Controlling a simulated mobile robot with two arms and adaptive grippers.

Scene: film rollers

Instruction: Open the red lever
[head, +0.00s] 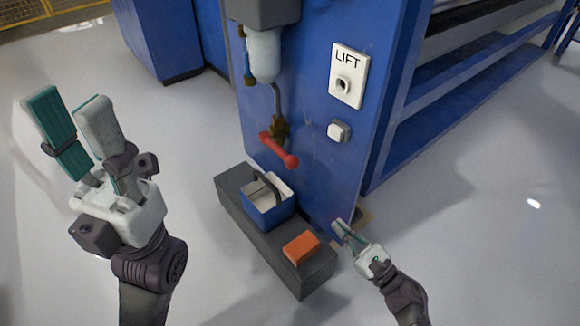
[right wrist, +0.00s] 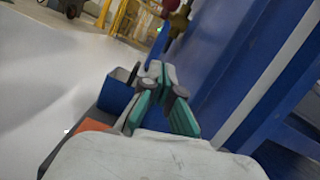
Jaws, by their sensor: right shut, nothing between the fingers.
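The red lever (head: 279,150) sits on a brass valve (head: 281,127) below a clear bowl on the blue machine panel, slanting down to the right to its round knob. In the right wrist view, a dark red part (right wrist: 173,5) shows at the top edge above the brass valve (right wrist: 179,22). My right gripper (head: 339,226) is shut and empty, low beside the panel and below and right of the lever. Its fingers also show in the right wrist view (right wrist: 156,70). My left gripper (head: 67,98) is open and empty at the far left, well away from the lever.
A dark grey block (head: 232,200) stands on the floor below the lever, bearing a blue open box (head: 268,215) and an orange block (head: 301,248). A LIFT plate (head: 348,75) and a small grey button (head: 339,131) are on the panel. Floor at left is clear.

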